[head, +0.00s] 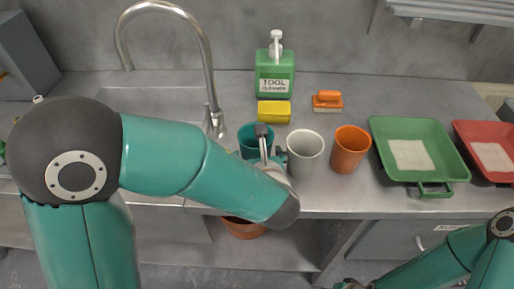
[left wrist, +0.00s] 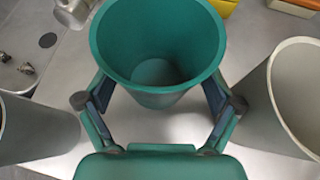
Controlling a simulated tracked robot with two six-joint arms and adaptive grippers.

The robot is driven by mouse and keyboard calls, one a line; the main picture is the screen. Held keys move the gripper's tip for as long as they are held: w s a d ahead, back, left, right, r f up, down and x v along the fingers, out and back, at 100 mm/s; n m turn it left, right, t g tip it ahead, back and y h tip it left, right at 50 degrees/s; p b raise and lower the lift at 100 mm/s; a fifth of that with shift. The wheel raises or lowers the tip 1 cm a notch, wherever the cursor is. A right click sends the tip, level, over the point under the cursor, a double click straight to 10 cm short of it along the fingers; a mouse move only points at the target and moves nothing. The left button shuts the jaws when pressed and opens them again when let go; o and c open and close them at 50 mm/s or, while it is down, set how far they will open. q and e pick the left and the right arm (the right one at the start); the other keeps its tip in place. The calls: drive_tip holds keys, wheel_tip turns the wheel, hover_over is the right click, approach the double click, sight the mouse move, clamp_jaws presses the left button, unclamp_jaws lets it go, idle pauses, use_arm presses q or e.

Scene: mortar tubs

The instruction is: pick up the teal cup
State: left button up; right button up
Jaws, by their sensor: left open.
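The teal cup (head: 248,135) stands upright on the counter in the head view, partly hidden by my left arm. In the left wrist view the teal cup (left wrist: 157,70) is seen from above, open and empty. My left gripper (head: 268,142) is at the cup. In the left wrist view my left gripper (left wrist: 158,100) is open, with one finger on each side of the cup's lower part. I cannot tell whether the pads touch it.
A pale grey cup (head: 305,153) stands close right of the teal cup, then an orange cup (head: 350,150). Another grey vessel (left wrist: 35,130) is close on the left. Behind are a yellow sponge (head: 274,111) and green bottle (head: 275,75). A green tray (head: 440,165) lies right.

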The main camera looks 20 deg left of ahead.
use_arm(q)
drive_tip(key=shift+s+r, duration=0.1)
drive_tip(key=c, duration=1)
drive_tip(key=shift+r, duration=0.15)
